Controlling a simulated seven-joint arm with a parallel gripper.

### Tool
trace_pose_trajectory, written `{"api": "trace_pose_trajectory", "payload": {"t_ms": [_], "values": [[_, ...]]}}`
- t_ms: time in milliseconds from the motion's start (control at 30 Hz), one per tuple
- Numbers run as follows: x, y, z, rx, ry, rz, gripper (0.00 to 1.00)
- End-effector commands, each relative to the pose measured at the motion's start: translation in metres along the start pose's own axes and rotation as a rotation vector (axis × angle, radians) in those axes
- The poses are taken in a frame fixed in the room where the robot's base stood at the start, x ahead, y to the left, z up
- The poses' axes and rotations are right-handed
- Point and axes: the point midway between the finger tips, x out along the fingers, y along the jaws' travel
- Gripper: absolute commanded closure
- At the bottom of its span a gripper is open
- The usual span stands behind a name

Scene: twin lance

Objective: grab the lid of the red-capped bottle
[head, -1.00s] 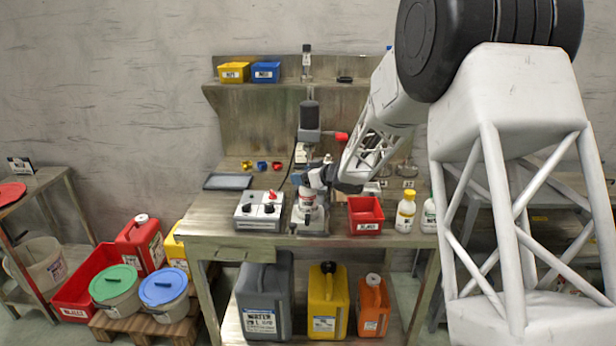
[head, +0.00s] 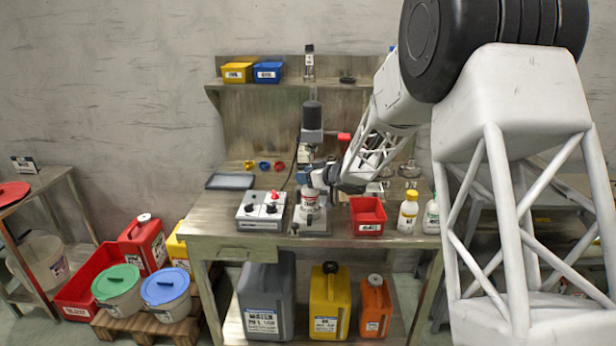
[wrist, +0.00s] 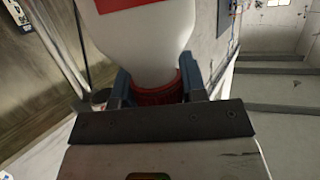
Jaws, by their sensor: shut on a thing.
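The red-capped bottle has a white body with a red label. In the head view the bottle (head: 310,198) stands on the base of the drill press, partly covered by my gripper (head: 312,184). In the wrist view the white bottle body (wrist: 150,40) appears above its ribbed red lid (wrist: 158,88). My gripper (wrist: 157,88) is shut on the lid, with one blue-grey finger on each side of it. The lid's lower part is hidden behind the dark gripper plate in the wrist view.
The drill press (head: 312,125) rises close behind the bottle. A grey control box (head: 261,211) is to its left and a red bin (head: 367,216) to its right. A yellow-capped bottle (head: 408,212) and another white bottle (head: 431,217) stand farther right on the bench.

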Motion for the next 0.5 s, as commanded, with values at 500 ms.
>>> {"api": "trace_pose_trajectory", "payload": {"t_ms": [500], "values": [[-0.016, -0.005, -0.033, 0.000, 0.000, 0.000, 0.83]]}}
